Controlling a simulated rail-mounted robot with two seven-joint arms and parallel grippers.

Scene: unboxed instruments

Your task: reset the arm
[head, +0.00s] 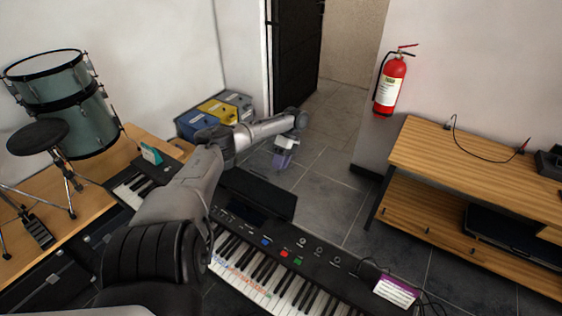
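My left arm comes in from the bottom left and stretches out over the keyboard toward the doorway. My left gripper (284,156) hangs at the end of this arm, above the grey tiled floor. It is small and dark purple in the picture, and I cannot tell whether its fingers are apart. I see nothing clearly held in it. My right gripper is not in view.
A black electronic keyboard (307,267) lies below the arm. A drum set (62,95) stands on a wooden platform at left. Coloured boxes (221,112) sit by the wall. A wooden shelf unit (470,165) and a red fire extinguisher (389,84) are at right. Open floor lies between.

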